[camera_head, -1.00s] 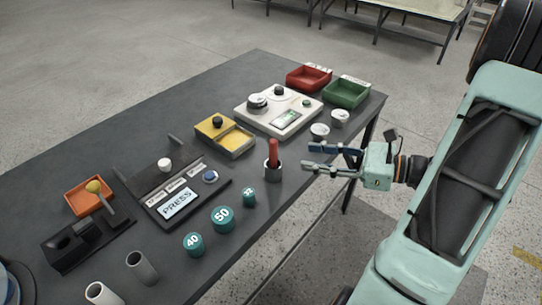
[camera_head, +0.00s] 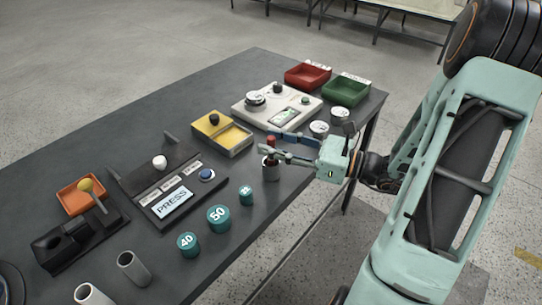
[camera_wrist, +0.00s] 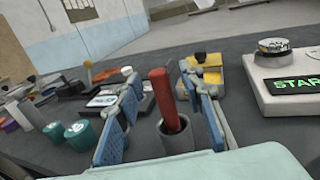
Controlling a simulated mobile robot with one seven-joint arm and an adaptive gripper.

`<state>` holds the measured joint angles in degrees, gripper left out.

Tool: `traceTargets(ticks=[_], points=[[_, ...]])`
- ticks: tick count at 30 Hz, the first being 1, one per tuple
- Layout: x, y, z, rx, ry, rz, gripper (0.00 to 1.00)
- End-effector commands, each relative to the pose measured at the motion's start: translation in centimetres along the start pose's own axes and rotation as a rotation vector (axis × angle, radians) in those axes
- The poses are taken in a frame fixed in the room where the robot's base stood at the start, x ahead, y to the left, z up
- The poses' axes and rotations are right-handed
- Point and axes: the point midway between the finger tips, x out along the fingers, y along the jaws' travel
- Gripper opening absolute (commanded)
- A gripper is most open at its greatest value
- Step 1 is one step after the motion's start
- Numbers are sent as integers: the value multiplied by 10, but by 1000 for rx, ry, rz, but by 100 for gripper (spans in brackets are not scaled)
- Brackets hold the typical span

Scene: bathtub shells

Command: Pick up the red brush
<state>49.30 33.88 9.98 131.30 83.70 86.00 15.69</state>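The red brush (camera_wrist: 164,95) stands upright, leaning slightly, in a grey cylindrical holder (camera_wrist: 177,141) near the table's right edge. In the head view the brush (camera_head: 271,141) is partly covered by my gripper's fingers, and the holder (camera_head: 271,173) shows below them. My gripper (camera_head: 270,146) reaches in from the right at the height of the brush's handle. In the wrist view its two blue-padded fingers (camera_wrist: 163,118) are spread, one on each side of the brush, with gaps visible. The brush's lower end is hidden inside the holder.
A yellow tray (camera_head: 238,150) and a white scale-like device (camera_head: 265,122) stand behind. Teal weights (camera_head: 218,218) and a black press panel (camera_head: 150,206) lie to the left. White round containers (camera_head: 319,129) stand close to the gripper's far side. Red and green bins are at the back.

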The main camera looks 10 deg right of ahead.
Motion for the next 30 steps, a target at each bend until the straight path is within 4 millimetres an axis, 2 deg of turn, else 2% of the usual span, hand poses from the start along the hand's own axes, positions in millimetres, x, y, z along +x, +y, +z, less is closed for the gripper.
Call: traceTargets(ticks=[3,10,18,20,30], points=[[9,0,0,0,-1,1,36],[9,0,0,0,0,-1,34],[9,0,0,0,0,-1,5],[9,0,0,0,0,-1,0],[9,0,3,-1,0,0,0]])
